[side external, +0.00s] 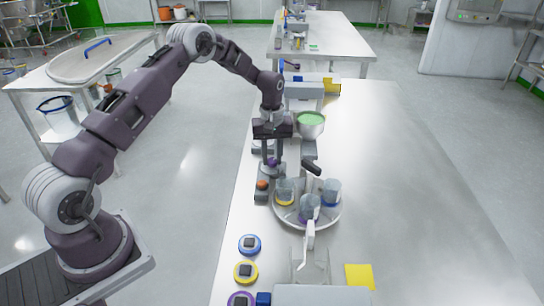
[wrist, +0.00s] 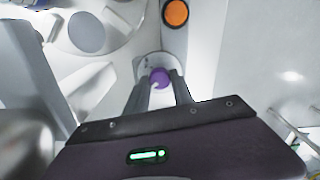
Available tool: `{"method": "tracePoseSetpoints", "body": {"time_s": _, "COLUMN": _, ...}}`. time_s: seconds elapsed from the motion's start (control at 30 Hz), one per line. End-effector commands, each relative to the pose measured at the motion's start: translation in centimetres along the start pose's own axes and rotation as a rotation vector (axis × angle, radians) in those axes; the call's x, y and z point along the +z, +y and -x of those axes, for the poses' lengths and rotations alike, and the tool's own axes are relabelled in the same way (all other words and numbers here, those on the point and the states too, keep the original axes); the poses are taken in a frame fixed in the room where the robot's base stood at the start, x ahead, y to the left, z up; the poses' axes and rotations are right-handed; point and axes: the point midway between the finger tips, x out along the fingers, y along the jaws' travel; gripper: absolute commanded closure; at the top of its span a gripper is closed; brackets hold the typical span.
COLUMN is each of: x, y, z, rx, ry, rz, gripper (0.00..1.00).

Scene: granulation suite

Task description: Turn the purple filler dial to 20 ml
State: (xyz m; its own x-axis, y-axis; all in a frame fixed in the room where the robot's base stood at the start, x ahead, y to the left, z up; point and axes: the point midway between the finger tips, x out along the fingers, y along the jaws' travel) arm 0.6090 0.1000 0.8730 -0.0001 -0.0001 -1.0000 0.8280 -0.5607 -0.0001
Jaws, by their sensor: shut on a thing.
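The purple dial (wrist: 160,77) shows in the wrist view as a round knob on a pale, rounded plate. My gripper (wrist: 161,88) has its two grey fingers shut on the dial, one on each side. In the side external view my gripper (side external: 269,162) points down at the filler, and its fingers largely hide the dial. No scale marks or 20 ml mark can be read in either view, so the dial's setting cannot be told.
An orange button (side external: 262,184) sits just in front of the dial. A round tray (side external: 286,217) with clear cups stands to the right. A bowl of green material (side external: 310,121) is behind. Ringed discs (side external: 249,244) lie nearer.

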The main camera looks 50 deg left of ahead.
Motion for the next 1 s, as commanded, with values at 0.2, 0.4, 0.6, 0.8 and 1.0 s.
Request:
{"method": "tracePoseSetpoints", "body": {"time_s": 0.2, "x": -0.03, "y": 0.05, "z": 0.06, "rx": 0.001, "ry": 0.001, "rz": -0.181, "gripper": 1.0}}
{"method": "tracePoseSetpoints", "body": {"time_s": 0.4, "x": -0.03, "y": 0.09, "z": 0.07, "rx": 0.001, "ry": 0.001, "rz": -0.372, "gripper": 1.0}}
{"method": "tracePoseSetpoints", "body": {"time_s": 0.6, "x": -0.02, "y": 0.11, "z": 0.08, "rx": 0.001, "ry": 0.001, "rz": -0.563, "gripper": 1.0}}
{"method": "tracePoseSetpoints", "body": {"time_s": 0.8, "x": -0.01, "y": 0.14, "z": 0.08, "rx": 0.001, "ry": 0.001, "rz": -0.753, "gripper": 1.0}}
{"method": "tracePoseSetpoints", "body": {"time_s": 1.0, "x": 0.02, "y": 0.17, "z": 0.09, "rx": 0.001, "ry": 0.002, "rz": -0.943, "gripper": 1.0}}
